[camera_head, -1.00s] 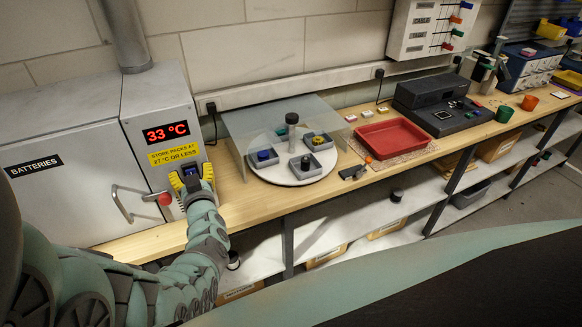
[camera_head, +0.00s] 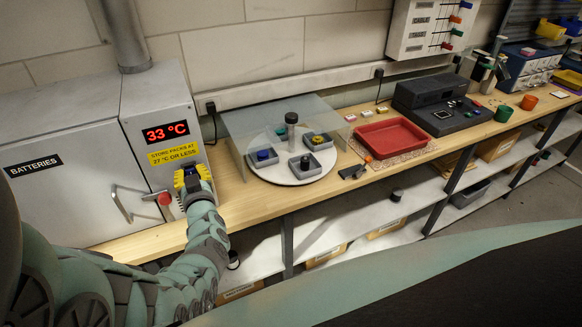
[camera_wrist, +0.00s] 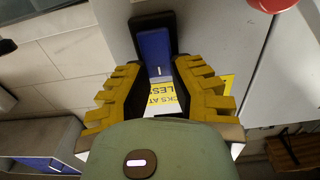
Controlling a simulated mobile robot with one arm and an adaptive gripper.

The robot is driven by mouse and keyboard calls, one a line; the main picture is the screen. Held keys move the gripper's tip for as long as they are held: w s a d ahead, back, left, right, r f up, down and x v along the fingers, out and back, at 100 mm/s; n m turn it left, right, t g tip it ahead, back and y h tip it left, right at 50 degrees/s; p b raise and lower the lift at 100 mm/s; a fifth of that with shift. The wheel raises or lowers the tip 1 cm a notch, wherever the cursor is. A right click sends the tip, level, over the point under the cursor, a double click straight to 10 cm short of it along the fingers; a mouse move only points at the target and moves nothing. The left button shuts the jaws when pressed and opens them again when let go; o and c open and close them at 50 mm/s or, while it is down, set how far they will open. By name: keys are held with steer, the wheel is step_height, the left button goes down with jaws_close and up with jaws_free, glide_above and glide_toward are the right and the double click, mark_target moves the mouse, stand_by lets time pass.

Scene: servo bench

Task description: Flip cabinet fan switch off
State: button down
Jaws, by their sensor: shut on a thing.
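The cabinet fan switch is a blue rocker in a black housing on the cabinet front. In the wrist view the switch (camera_wrist: 155,48) stands between the yellow fingers of my gripper (camera_wrist: 158,64), which are shut on it. In the head view my gripper (camera_head: 191,177) is against the cabinet's right-hand panel, just below the yellow label, and mostly hides the switch. The grey cabinet (camera_head: 65,165) is marked BATTERIES. Its red display (camera_head: 166,132) reads 33 °C. I cannot tell the rocker's on or off position.
A red knob (camera_head: 165,199) and the metal door handle (camera_head: 122,205) are close left of my gripper. To the right, a clear shield (camera_head: 330,125) stands over a round turntable (camera_head: 290,178) with grey trays. A red tray (camera_head: 391,137) lies farther along the wooden bench.

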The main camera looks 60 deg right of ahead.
steer(key=shift+f, duration=0.15)
steer(key=t+b, duration=0.1)
steer(key=b, duration=0.4)
steer(key=shift+a+f+h, duration=0.1)
steer(key=shift+f+h, duration=0.1)
steer(key=shift+h, duration=0.2)
steer(key=c, duration=0.7)
jaws_free()
steer(key=shift+r, duration=0.15)
steer(key=shift+c, duration=0.2)
steer(key=shift+t, duration=0.3)
